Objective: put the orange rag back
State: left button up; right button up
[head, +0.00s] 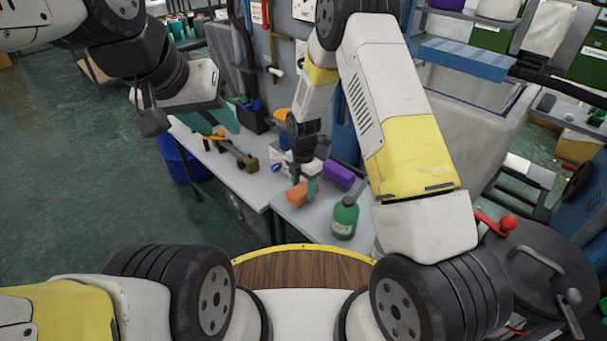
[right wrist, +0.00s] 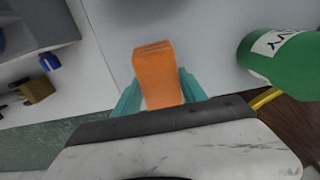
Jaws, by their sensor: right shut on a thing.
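The orange rag (head: 298,194) is a folded orange block low over the pale table (head: 305,222). My right gripper (head: 306,190) is shut on it. In the right wrist view the rag (right wrist: 157,72) sits between the two teal fingers of the right gripper (right wrist: 160,92), its far end sticking out past them. I cannot tell whether the rag touches the table. My left gripper (head: 224,119) is up at the left, apart from the rag, with only part of its teal fingers showing; its opening cannot be made out.
A green bottle (head: 345,218) stands close to the right of the rag, also in the right wrist view (right wrist: 285,62). A purple box (head: 338,175) lies behind it. Small tools and a brown block (head: 248,164) lie on the left table. Bare tabletop lies in front of the rag.

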aim_at(304, 195)
jog(key=shift+f, duration=1.5)
jog(key=o, duration=1.3)
jog(key=shift+f, duration=0.15)
